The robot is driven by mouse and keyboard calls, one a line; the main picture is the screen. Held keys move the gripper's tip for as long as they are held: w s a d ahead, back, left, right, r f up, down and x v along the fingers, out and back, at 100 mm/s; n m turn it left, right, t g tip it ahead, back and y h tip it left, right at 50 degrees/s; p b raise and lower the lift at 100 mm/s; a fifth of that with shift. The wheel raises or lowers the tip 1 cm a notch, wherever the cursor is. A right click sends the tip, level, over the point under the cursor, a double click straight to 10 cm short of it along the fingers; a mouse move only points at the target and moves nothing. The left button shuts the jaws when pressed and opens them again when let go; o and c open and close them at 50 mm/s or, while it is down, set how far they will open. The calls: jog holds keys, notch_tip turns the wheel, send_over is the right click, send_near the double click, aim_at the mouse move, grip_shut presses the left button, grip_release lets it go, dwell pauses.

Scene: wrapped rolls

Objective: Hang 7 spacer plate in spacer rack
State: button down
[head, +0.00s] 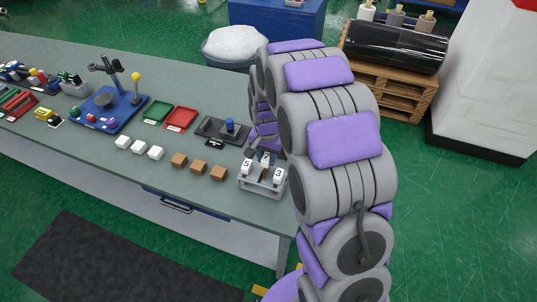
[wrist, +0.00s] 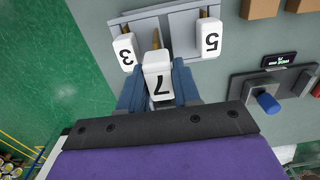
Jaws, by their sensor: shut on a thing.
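The white spacer plate marked 7 (wrist: 158,75) is between the blue-grey fingers of my gripper (wrist: 159,88), which is shut on it. The spacer rack (wrist: 180,22) is a grey stand with brown pegs. Plate 3 (wrist: 124,52) and plate 5 (wrist: 209,42) hang on its outer pegs. Plate 7 is in front of the middle peg (wrist: 156,38); I cannot tell whether it touches the peg. In the head view the rack (head: 262,186) is at the bench's near right corner, with plate 7 (head: 266,158) at its top, partly hidden by my gripper.
Brown blocks (head: 198,167) and white blocks (head: 139,146) stand in rows left of the rack. A dark fixture with a blue knob (head: 229,127) is behind it. Red (head: 181,118) and green (head: 157,111) trays lie farther back. Open bench (head: 190,200) is in front of the blocks.

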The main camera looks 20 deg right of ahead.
jog(key=shift+a+f, duration=0.1)
jog(key=shift+a, duration=0.45)
jog(key=shift+d+r+p, duration=0.3)
jog(key=shift+d+r, duration=0.1)
jog(key=shift+d, duration=0.2)
jog(key=shift+a, duration=0.5)
jog(key=shift+a+p, duration=0.3)
jog(key=shift+p, duration=0.15)
dwell(0.8)
jog(key=shift+f+b, duration=0.4)
jog(key=shift+f, duration=2.9)
jog(key=c, duration=0.7)
grip_release()
notch_tip(320, 180, up, 17)
jog(key=shift+r+p, duration=0.15)
jog(key=shift+p, duration=0.9)
jog(key=shift+w, duration=0.1)
